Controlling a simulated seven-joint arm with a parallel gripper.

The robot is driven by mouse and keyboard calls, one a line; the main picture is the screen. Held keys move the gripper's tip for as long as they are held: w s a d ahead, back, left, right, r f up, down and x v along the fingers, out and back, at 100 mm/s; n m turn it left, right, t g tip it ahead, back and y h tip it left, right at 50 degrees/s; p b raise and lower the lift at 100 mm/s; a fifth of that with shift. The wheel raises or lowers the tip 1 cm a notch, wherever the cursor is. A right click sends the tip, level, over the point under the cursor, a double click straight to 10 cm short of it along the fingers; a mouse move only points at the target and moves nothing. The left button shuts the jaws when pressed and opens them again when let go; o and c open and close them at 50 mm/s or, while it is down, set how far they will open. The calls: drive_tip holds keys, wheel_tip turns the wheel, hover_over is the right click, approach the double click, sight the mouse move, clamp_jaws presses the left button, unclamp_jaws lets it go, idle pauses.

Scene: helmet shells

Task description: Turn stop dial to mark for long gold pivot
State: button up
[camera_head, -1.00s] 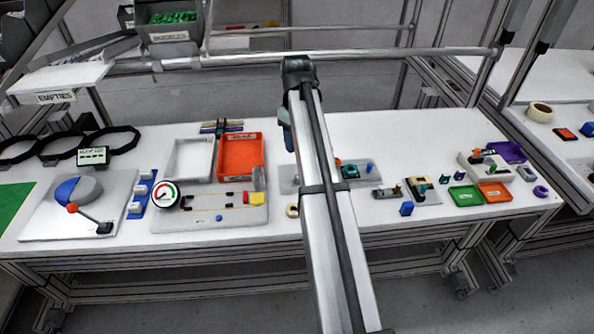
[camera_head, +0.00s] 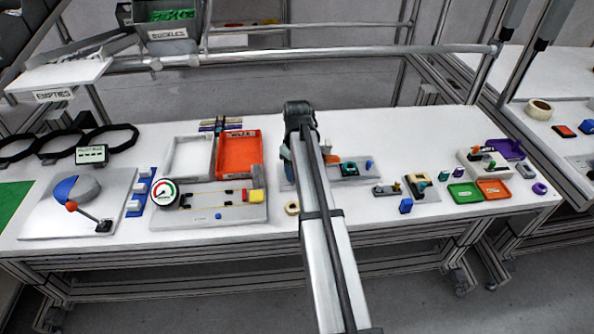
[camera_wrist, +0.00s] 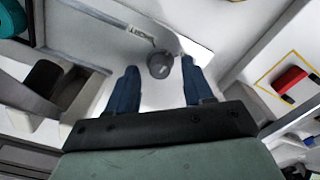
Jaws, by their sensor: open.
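A dark grey round knob (camera_wrist: 160,65), which looks like the stop dial, stands on a white surface in the wrist view. Dark lettering too blurred to read is on a grey strip beside it. My gripper (camera_wrist: 161,70) has its two blue fingers apart, one on each side of the knob in the picture. I cannot tell whether either finger touches it. In the head view my own arm hides most of the gripper and the knob, over a grey plate (camera_head: 287,186) at mid-table. I cannot make out the long gold pivot for certain.
Left of my arm are an orange tray (camera_head: 238,157), a white tray (camera_head: 190,155) and a round gauge (camera_head: 165,193). A teal part (camera_head: 349,169) is close on the right. Small fixtures and green (camera_head: 466,194) and orange trays lie farther right.

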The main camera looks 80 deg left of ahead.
drive_tip(key=shift+f, duration=0.45)
clamp_jaws()
idle(0.3)
